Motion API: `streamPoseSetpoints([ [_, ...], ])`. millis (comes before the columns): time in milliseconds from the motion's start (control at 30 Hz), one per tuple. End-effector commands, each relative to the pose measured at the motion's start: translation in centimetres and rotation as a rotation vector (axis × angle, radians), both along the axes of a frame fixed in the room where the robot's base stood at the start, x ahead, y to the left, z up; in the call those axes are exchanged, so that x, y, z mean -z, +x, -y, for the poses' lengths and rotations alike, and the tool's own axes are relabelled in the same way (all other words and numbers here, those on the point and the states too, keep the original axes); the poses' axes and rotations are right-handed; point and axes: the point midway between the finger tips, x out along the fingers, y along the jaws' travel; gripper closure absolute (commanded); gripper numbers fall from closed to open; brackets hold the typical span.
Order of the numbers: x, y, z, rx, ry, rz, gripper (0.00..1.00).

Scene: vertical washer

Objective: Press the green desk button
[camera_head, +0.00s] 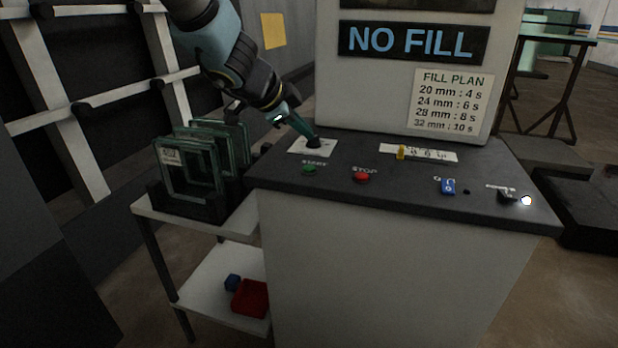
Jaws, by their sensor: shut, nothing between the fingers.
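The green button (309,169) sits on the dark desk top, close to its left front edge, with the label START just above it. My gripper (314,142) reaches down from the upper left and is shut and empty. Its tip is at a black knob-like piece on a white plate (298,149), behind the green button. I cannot tell whether the tip touches that piece. The gripper is apart from the green button, which is in full view.
A red STOP button (361,176) is right of the green one. Farther right are a yellow slider (401,152), a blue switch (448,186) and a black lever (508,195). A panel reading NO FILL (413,41) rises behind. Framed glass panes (190,172) stand on a side cart, left.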

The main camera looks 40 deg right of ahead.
Motion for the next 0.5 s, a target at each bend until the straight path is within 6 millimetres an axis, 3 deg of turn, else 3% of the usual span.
streamPoseSetpoints([
  [33,1.5,0.0,0.0,-0.001,-0.001,0.001,1.0],
  [200,3.5,0.0,0.0,0.0,0.0,0.0,1.0],
  [500,5.2,0.0,0.0,-0.001,0.0,-0.001,1.0],
])
